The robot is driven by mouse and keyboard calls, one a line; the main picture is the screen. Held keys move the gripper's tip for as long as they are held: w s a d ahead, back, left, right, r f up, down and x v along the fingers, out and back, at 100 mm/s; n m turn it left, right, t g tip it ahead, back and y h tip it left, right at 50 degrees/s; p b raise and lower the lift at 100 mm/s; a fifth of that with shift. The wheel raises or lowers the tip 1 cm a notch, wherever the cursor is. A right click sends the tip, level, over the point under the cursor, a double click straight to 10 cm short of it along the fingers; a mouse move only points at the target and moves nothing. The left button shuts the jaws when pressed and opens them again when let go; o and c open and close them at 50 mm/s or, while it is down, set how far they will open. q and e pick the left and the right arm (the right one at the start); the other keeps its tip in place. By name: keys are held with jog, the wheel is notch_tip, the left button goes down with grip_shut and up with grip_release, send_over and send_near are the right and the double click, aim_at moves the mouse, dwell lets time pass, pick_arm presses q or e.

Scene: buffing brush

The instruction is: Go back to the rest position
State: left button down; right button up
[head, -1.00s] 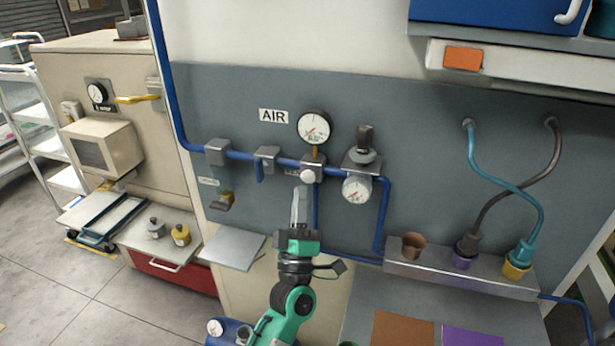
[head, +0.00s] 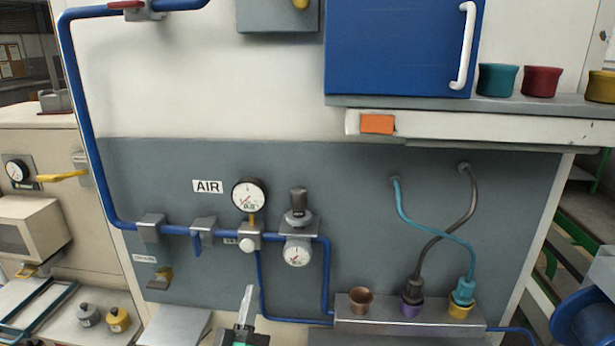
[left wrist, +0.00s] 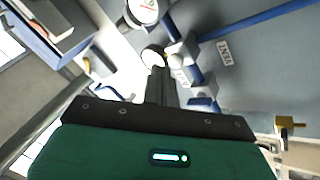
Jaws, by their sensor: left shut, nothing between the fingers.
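My left gripper (head: 247,297) shows at the bottom of the head view, with its grey fingers shut and nothing between them. It is in front of the lower part of the grey panel (head: 130,215), below the AIR gauge (head: 249,195) and the blue pipe. I cannot tell the exact gap between the fingertips and the panel. My right gripper is not in view.
A regulator (head: 298,222) sits right of the gauge. A grey ledge (head: 400,327) holds a brown cup (head: 360,300) and two plugged hoses. A blue cabinet (head: 395,50) and a shelf with colored cups (head: 497,80) are above.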

pick_arm(q)
jog(key=s+f+m+g+h, duration=0.1)
jog(key=s+f+m+g, duration=0.3)
jog(key=f+g, duration=0.3)
jog(key=s+f+m+g+h, duration=0.1)
jog(key=s+f+m+g, duration=0.35)
jog(key=f, duration=0.55)
jog(key=s+a+f+g+y, duration=0.2)
jog(key=s+a+f+g, duration=0.25)
jog(key=s, duration=0.45)
jog(key=s+a+f+g+y, duration=0.3)
jog(key=s+a+f+g, duration=0.15)
jog(key=s, duration=0.55)
notch_tip(320, 180, down, 31)
jog(key=g, duration=0.2)
jog(key=s+a+f, duration=0.1)
jog(key=s+f, duration=0.8)
jog(key=s+a+f+m, duration=0.1)
jog(key=s+a+f, duration=0.1)
jog(key=s+f, duration=0.8)
jog(key=shift+s+a+g, duration=0.2)
jog(key=shift+a+g, duration=0.1)
jog(key=shift+g, duration=0.05)
jog(key=c, duration=2.2)
grip_release()
jog(key=shift+f, duration=0.1)
